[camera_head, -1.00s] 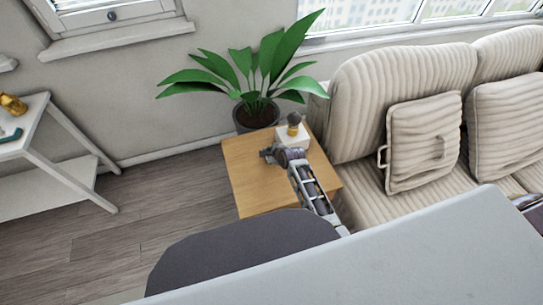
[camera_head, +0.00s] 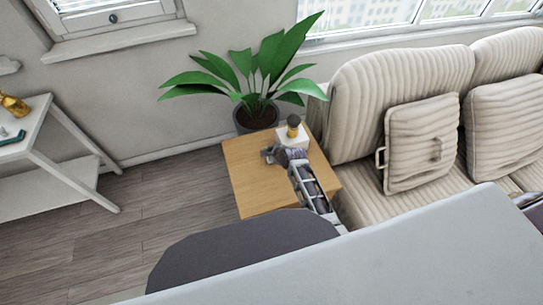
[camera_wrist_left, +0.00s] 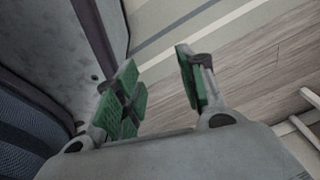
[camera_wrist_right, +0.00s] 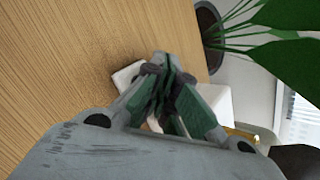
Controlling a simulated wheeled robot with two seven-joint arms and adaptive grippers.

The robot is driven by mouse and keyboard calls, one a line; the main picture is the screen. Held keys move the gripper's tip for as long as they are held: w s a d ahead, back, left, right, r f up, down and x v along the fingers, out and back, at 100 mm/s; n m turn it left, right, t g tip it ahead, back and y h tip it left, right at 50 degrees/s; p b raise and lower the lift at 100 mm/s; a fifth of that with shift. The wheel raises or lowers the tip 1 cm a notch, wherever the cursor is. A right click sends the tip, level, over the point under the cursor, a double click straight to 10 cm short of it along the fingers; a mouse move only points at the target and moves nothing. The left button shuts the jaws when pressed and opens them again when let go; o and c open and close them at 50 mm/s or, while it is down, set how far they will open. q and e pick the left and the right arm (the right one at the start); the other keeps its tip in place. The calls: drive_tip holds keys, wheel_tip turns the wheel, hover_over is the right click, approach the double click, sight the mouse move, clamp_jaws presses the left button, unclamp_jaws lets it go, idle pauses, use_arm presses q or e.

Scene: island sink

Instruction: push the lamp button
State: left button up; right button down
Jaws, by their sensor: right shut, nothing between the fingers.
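The lamp (camera_head: 293,128) is a small white block with a dark and gold top, standing on a wooden side table (camera_head: 245,185). Its white body (camera_wrist_right: 219,102) shows partly behind my right gripper's fingers in the right wrist view. My right gripper (camera_head: 268,154) is at the lamp's near left side, low over the table. In the right wrist view the right gripper (camera_wrist_right: 164,65) is shut and empty, its tips close to a white piece (camera_wrist_right: 126,76); contact cannot be told. I cannot make out the button. My left gripper (camera_wrist_left: 160,65) is open and empty, away from the lamp.
A potted plant (camera_head: 255,115) stands behind the table. A beige sofa (camera_head: 400,75) with cushions is at the right. A white shelf (camera_head: 50,125) with a gold item (camera_head: 14,106) stands at the left. The floor (camera_head: 150,205) between is clear.

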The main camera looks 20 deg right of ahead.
use_arm(q)
drive_tip(key=shift+s+a, duration=0.1)
use_arm(e)
drive_tip(key=shift+a+r, duration=0.15)
drive_tip(key=shift+a, duration=0.3)
use_arm(q)
drive_tip(key=shift+s+a+f, duration=1.1)
drive_tip(key=shift+s+a, duration=0.15)
drive_tip(key=shift+s, duration=0.95)
use_arm(e)
drive_tip(key=shift+r+p, duration=1.15)
drive_tip(key=shift+p, duration=0.3)
use_arm(q)
drive_tip(key=s+d+r+g+p, duration=0.1)
drive_tip(key=s+d+r+p, duration=0.3)
drive_tip(key=d+r, duration=0.1)
drive_tip(key=shift+s+d+r+p, duration=0.2)
drive_tip(key=shift+s+r+p, duration=0.15)
drive_tip(key=shift+r, duration=0.4)
use_arm(e)
drive_tip(key=r, duration=0.3)
drive_tip(key=shift+d+r, duration=0.2)
drive_tip(key=shift+r, duration=0.1)
